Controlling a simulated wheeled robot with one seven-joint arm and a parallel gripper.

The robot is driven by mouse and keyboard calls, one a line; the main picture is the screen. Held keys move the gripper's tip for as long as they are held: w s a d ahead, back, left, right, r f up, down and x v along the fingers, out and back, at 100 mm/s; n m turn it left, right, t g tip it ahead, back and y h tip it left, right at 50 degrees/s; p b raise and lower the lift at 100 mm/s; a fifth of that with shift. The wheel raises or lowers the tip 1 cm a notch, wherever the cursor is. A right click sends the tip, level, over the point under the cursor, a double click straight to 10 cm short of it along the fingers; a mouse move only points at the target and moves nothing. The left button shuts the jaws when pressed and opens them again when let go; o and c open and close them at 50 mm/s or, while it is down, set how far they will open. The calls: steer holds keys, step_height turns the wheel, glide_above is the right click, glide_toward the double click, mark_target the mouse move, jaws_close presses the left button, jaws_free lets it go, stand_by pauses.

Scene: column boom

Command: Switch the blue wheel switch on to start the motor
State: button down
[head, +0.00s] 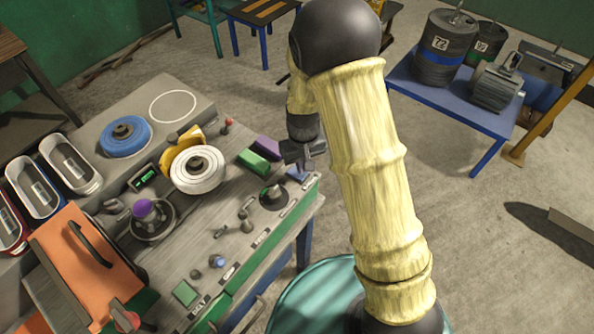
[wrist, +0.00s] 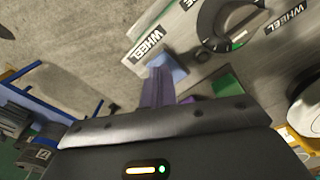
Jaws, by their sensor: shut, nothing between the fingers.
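A small blue switch (head: 298,174) sits at the panel's right edge in the head view. It also shows in the wrist view (wrist: 175,68), beside a label (wrist: 147,46) that reads WHEEL. The blue wheel (head: 126,137) lies flat at the panel's far left. My gripper (head: 301,164) is shut and empty, pointing down over the blue switch. In the wrist view its purple fingers (wrist: 158,74) overlap the switch's left edge; I cannot tell whether they touch it. The fingers hide part of the switch.
A green switch (head: 253,163) and a purple one (head: 267,148) sit close left of my gripper. A dark dial (head: 273,197) lies just below it. A white wheel (head: 197,171) is further left. A motor (head: 496,87) stands on a separate blue table (head: 430,103).

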steer(key=shift+f+b, duration=0.65)
steer(key=shift+f, duration=0.25)
stand_by(0.8)
steer(key=shift+r, duration=0.1)
steer(key=shift+r+p, duration=2.85)
steer(key=shift+r, duration=0.6)
steer(key=s+d+r+m+t+b, duration=0.2)
steer(key=s+d+r+m+b, duration=0.2)
steer(key=s+d+r, duration=0.4)
steer(key=s+d, duration=0.4)
steer(key=d, duration=0.1)
steer(key=shift+s+d+r+t, duration=0.25)
steer(key=shift+r+t, duration=0.05)
steer(key=shift+r, duration=0.1)
